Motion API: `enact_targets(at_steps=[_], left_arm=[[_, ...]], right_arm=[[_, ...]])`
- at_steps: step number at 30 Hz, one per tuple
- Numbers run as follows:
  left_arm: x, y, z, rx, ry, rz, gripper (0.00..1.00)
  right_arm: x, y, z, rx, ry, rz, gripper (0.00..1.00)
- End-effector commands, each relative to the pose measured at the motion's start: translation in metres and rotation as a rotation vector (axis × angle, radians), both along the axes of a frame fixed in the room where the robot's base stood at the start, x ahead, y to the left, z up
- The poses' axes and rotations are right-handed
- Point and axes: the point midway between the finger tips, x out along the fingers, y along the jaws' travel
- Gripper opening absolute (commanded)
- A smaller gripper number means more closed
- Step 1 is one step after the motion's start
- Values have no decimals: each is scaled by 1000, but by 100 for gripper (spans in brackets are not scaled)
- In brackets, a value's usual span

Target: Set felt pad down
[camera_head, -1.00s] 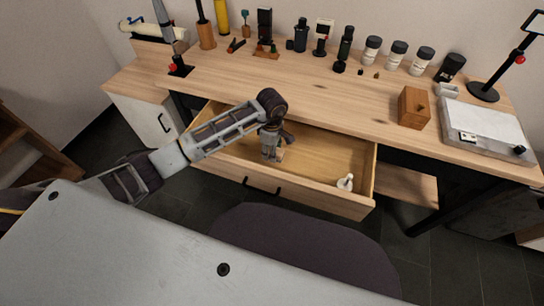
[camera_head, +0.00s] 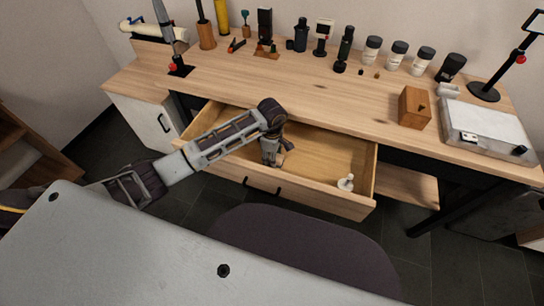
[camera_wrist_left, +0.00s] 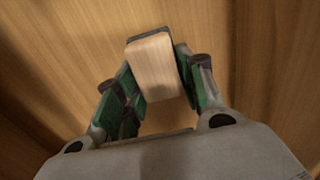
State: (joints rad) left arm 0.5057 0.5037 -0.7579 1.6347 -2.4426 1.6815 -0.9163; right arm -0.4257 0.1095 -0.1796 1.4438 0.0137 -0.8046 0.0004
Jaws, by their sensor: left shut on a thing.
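The felt pad (camera_wrist_left: 152,68) looks like a small block with a pale wood-coloured face and a dark edge along its far side. It sits between the fingers of my left gripper (camera_wrist_left: 150,80), which is shut on it. In the head view, my left gripper (camera_head: 272,160) points down inside the open drawer (camera_head: 322,199), left of its middle. The pad is mostly hidden there. The wrist view shows the drawer's wood beyond the pad; I cannot tell whether the pad touches it. My right gripper is not in view.
A small white object (camera_head: 346,183) stands near the drawer's front right corner. The drawer floor between it and my gripper is clear. The desk (camera_head: 330,98) above carries jars, bottles and a wooden box (camera_head: 414,107). A dark chair (camera_head: 300,250) stands in front.

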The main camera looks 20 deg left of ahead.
Motion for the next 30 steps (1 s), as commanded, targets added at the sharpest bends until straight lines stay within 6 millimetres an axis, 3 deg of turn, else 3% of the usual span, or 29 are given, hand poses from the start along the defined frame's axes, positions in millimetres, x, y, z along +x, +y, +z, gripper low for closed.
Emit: enact_targets(at_steps=[8,9,14,30], left_arm=[[0,0,-3,0,0,0,13],[0,0,-3,0,0,0,40],[0,0,-3,0,0,0,60],[0,0,0,0,0,0,60]], right_arm=[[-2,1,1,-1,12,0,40],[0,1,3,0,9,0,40],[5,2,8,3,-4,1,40],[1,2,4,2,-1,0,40]])
